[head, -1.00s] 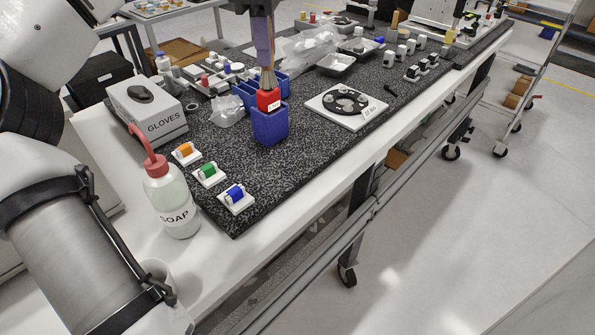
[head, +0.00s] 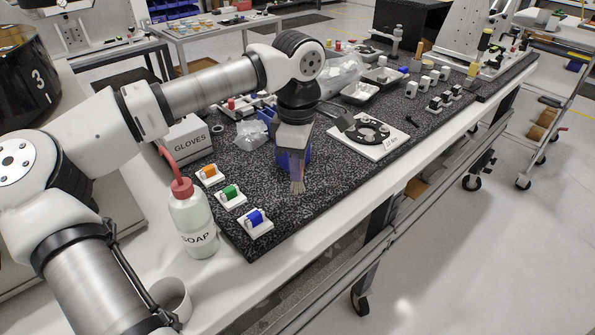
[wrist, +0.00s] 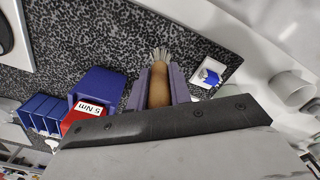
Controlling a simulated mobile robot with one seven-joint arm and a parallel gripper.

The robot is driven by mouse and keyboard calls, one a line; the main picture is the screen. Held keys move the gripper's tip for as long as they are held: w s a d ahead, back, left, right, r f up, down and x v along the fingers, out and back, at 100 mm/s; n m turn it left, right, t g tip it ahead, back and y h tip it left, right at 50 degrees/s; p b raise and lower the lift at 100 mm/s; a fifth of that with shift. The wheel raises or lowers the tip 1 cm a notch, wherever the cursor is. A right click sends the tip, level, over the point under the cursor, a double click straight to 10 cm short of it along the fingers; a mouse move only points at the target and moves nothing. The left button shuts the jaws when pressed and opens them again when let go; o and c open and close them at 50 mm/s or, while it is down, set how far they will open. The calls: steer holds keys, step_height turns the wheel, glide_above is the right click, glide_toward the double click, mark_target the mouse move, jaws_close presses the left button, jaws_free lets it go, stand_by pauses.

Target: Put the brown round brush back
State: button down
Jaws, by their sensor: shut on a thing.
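My gripper (head: 296,166) is low over the speckled dark mat, with purple fingers pointing down. It is shut on the brown round brush (wrist: 158,90), whose brown handle sits between the fingers in the wrist view. The pale bristles (head: 297,187) point down below the fingertips. I cannot tell whether they touch the mat. A blue bin (wrist: 101,84) stands beside the gripper, with a red block labelled 5 Nm (wrist: 88,109) close to it. In the head view my wrist largely hides that bin.
Orange (head: 209,171), green (head: 230,190) and blue (head: 255,217) rolls on white holders lie left of the gripper. A soap bottle (head: 194,225) stands by them. The mat between gripper and front edge is clear.

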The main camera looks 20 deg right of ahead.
steer(key=shift+f, duration=1.6)
steer(key=c, duration=1.3)
jaws_free()
step_height(320, 180, up, 12)
steer(key=shift+r+b, duration=0.15)
steer(key=shift+b, duration=0.45)
